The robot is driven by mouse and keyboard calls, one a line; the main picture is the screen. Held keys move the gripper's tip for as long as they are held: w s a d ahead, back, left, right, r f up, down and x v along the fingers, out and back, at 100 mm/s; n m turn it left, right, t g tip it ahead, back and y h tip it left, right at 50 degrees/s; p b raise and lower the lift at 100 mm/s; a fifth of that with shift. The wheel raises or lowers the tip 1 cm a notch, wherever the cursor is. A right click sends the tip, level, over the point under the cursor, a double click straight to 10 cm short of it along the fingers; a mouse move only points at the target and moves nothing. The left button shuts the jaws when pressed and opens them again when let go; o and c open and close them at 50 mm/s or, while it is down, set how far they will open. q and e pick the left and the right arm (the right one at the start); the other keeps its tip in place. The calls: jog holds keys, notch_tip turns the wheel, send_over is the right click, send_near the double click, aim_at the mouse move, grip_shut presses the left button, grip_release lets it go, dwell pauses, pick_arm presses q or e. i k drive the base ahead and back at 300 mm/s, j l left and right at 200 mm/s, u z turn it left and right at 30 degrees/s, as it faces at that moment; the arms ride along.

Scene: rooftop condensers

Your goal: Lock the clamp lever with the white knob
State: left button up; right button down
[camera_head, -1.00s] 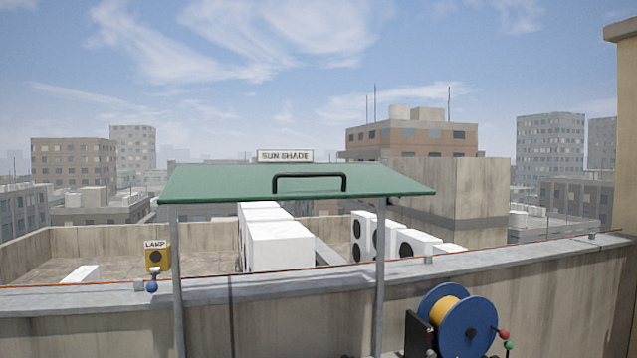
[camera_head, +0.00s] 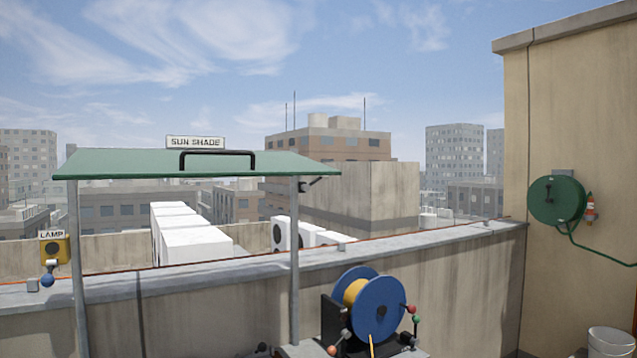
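A blue cable reel (camera_head: 378,303) with a yellow core stands on a dark bracket in front of the parapet. Small knobbed levers sit around its base. One has a pale, greyish-white knob (camera_head: 345,335) at the reel's lower left. An orange-red knob (camera_head: 331,350) is just below it. Red (camera_head: 411,309) and green (camera_head: 416,319) knobs are at the reel's right side. The pale knob is small, and I cannot tell whether its lever is locked. Neither of my grippers is in view.
A green sun shade (camera_head: 130,164) on grey posts stands left of the reel. A lamp box (camera_head: 55,249) with a blue knob is at far left. A green hose reel (camera_head: 556,200) hangs on the right wall. A whitish bucket (camera_head: 611,342) stands at lower right.

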aim_at(305, 187)
jog(key=i+l+u, duration=0.1)
jog(key=u, duration=0.4)
jog(key=i+l+u, duration=0.15)
jog(key=u, duration=0.35)
jog(key=i+l+u, duration=0.1)
jog(key=l, duration=0.25)
jog(key=i+l+u, duration=0.1)
jog(key=l, duration=0.25)
jog(key=i+l, duration=0.2)
jog(key=l, duration=0.15)
jog(key=i+l+u, duration=0.15)
jog(key=l, duration=0.2)
jog(key=i+l+u, duration=0.1)
jog(key=l, duration=0.3)
